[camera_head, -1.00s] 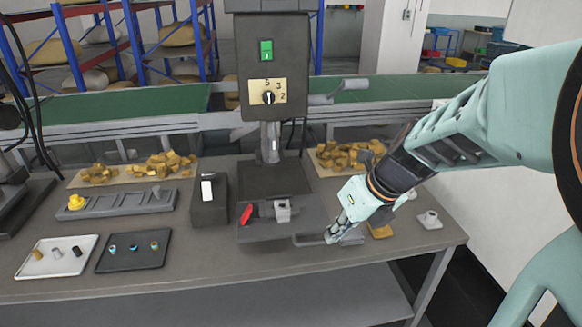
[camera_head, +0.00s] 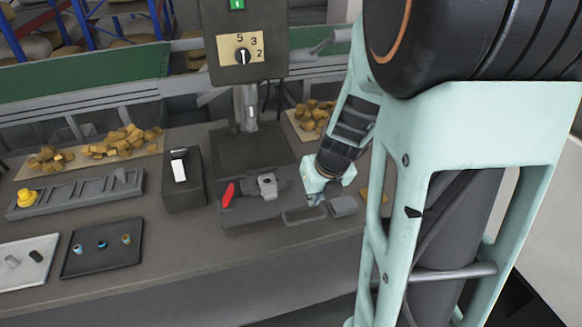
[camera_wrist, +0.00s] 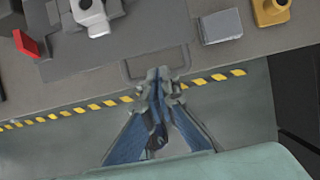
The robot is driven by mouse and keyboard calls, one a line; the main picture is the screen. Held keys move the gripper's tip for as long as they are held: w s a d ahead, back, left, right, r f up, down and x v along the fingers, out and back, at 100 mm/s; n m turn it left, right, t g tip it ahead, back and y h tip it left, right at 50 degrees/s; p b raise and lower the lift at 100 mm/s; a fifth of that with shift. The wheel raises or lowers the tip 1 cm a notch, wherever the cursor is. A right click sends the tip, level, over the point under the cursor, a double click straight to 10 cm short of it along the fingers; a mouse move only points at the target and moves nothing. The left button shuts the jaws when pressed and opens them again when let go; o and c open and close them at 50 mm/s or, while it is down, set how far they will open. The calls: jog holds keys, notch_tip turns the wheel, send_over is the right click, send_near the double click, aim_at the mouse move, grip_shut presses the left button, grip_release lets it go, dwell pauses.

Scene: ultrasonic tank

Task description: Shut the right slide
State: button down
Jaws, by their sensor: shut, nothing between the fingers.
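A thin grey loop handle (camera_head: 290,219) sticks out at the right front of the grey machine bed (camera_head: 240,217). I take it to be the right slide's handle; the slide's own body is hard to make out. The handle also shows in the wrist view (camera_wrist: 124,70). My gripper (camera_head: 314,201) is shut and empty, just above the handle's right side in the head view. In the wrist view, the shut fingertips (camera_wrist: 158,74) overlap the handle's near bar. I cannot tell whether they touch it.
A red lever (camera_head: 228,195) and a grey clamp block (camera_head: 267,186) sit on the bed. A loose grey block (camera_head: 343,206) lies right of the handle, with a yellow piece (camera_wrist: 270,10) beyond. A black switch box (camera_head: 183,190) stands left. Yellow-black tape (camera_wrist: 107,103) marks the bench edge.

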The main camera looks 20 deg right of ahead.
jog(key=b+x, duration=0.3)
jog(key=x, duration=0.4)
jog(key=shift+f, duration=0.25)
jog(key=shift+w, duration=0.15)
